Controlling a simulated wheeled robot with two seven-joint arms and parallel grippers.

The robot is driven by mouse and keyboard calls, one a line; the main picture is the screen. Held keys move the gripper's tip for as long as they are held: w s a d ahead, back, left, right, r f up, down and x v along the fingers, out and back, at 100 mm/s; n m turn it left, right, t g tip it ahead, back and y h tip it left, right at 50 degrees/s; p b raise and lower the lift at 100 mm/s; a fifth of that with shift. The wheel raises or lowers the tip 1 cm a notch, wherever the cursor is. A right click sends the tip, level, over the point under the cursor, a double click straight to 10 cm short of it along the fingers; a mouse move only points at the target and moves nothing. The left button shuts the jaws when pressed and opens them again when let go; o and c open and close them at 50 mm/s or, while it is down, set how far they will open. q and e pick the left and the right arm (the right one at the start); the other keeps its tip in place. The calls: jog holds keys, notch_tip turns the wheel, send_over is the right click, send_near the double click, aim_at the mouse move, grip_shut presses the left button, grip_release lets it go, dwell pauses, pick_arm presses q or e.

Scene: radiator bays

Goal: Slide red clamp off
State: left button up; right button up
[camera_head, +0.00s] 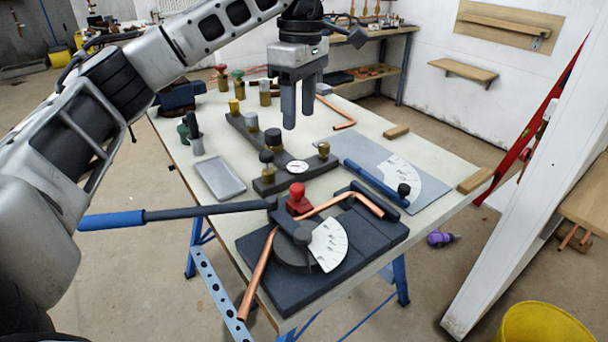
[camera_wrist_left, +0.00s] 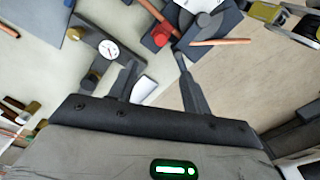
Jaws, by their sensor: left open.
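The red clamp (camera_head: 297,198) is a red knob on the dark pipe bender (camera_head: 292,252), upright beside the pivot. A bent copper pipe (camera_head: 257,275) runs through the bender next to it. My left gripper (camera_head: 298,119) hangs open and empty above the table, behind and higher than the clamp, with its fingers pointing down. In the left wrist view the red clamp (camera_wrist_left: 160,36) lies beyond the open fingertips (camera_wrist_left: 158,62), apart from them. My right gripper is in neither view.
The bender's blue-handled lever (camera_head: 112,220) sticks out to the left. A black manifold with a gauge (camera_head: 297,167) and brass fittings stands behind the clamp. A grey tray (camera_head: 219,178) lies left of it. A plate with a white dial (camera_head: 397,180) lies at the right.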

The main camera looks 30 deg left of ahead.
aim_at(298, 187)
pick_arm(q)
jog(key=f, duration=1)
jog(key=s+f, duration=0.1)
jog(key=f, duration=0.4)
jog(key=shift+d+f, duration=0.1)
